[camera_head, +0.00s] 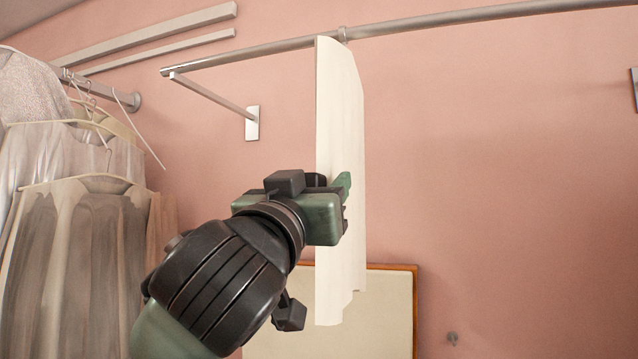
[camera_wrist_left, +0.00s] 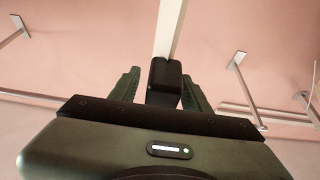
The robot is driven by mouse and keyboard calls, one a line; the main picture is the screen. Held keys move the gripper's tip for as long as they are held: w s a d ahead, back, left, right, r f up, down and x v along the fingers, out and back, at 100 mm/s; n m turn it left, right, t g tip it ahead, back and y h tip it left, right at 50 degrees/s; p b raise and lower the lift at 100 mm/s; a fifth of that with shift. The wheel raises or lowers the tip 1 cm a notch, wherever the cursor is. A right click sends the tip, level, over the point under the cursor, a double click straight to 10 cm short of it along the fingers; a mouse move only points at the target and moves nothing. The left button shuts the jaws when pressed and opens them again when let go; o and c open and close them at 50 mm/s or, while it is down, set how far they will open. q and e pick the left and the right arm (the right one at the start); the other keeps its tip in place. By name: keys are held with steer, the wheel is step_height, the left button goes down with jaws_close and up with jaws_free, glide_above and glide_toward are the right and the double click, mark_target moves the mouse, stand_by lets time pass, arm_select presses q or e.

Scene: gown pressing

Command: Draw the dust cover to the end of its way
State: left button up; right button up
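The dust cover (camera_head: 338,110) is a pale cream, narrow folded panel hanging upright from the wall rail. Its lower end is uneven. My left gripper (camera_head: 345,195) is at the cover's middle height, with one green finger seen against it. The left gripper looks open around the cover's edge. A black block hides where the strip meets the gripper. My right gripper is in neither view.
The metal rail (camera_head: 440,22) runs on to the right, with a collar by the cover. A bracket (camera_head: 252,122) holds the rail's left end. Several gowns (camera_head: 75,240) hang at the left. A wood-framed board (camera_head: 395,310) is behind the cover. The wall at the right is mostly bare.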

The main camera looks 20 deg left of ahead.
arm_select(q)
jaws_close()
stand_by(1.3)
